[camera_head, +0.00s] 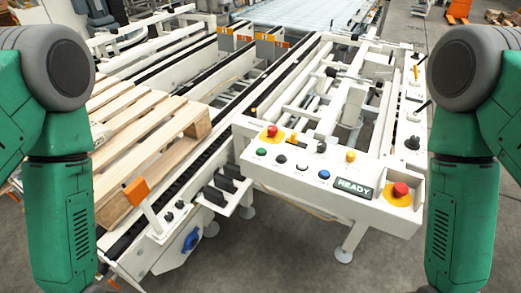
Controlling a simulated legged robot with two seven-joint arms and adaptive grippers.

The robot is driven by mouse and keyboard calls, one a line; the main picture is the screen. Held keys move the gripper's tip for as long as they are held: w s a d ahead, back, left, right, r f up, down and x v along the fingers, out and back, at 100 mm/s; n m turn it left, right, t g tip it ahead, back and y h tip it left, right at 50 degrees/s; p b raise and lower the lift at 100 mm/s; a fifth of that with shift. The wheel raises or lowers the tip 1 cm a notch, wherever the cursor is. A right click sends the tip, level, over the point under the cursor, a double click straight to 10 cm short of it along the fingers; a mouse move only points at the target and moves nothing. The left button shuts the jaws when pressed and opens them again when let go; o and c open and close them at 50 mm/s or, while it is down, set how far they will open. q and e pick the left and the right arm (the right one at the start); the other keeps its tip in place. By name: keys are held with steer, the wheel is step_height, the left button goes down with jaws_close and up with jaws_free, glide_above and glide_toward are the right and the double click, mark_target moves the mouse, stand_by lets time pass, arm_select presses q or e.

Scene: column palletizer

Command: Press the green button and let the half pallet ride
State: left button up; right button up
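The green button (261,152) is a small round cap at the left of the white control panel (300,190). A black, a white and a blue button sit in a row to its right. The wooden half pallet (140,135) lies on the conveyor (215,135) at the left, and my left arm hides part of it. My two green arms hang down at the left and right picture edges. Neither gripper shows; both are below the picture, and nothing of mine is at the panel.
Red emergency-stop knobs stand at the panel's back left (272,131) and right (400,190). A READY sign (354,188) is on its front. A roller conveyor (300,12) runs at the back. Grey floor (270,265) is open in front.

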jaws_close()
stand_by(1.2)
